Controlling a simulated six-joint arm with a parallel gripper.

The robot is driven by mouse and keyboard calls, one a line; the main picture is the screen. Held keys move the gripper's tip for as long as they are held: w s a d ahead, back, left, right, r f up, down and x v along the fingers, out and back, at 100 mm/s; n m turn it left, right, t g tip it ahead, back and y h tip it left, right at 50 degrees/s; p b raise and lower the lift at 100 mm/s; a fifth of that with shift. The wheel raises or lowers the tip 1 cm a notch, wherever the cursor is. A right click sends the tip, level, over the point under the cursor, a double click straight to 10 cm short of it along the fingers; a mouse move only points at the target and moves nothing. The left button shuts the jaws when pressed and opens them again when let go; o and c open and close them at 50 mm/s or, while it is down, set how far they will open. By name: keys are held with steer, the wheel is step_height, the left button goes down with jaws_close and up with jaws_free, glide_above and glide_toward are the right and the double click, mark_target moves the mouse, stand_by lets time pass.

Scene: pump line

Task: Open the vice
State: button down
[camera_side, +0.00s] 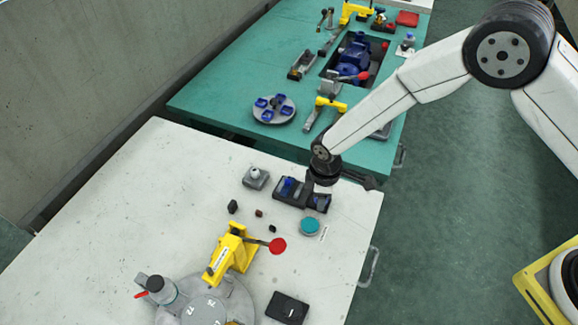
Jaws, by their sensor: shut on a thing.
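A dark fixture with blue parts (288,188), which looks like the vice, sits on the white table near its far right side. My gripper (319,192) is low over the right end of this fixture and shut on part of it. The fingertips are small and dark against the dark fixture, so the exact part between them cannot be made out. How far apart the vice jaws stand is also too small to tell.
Near the fixture are a teal round piece (309,226), a grey block (256,178) and small dark pieces. A yellow clamp (232,252) with a red knob (278,246) stands in front. The green table (210,95) behind is crowded. The white table's left side is clear.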

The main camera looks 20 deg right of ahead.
steer(key=shift+m, duration=0.3)
steer(key=m, duration=1.1)
steer(key=shift+m, duration=0.3)
stand_by(0.4)
steer(key=shift+c, duration=1.2)
jaws_free()
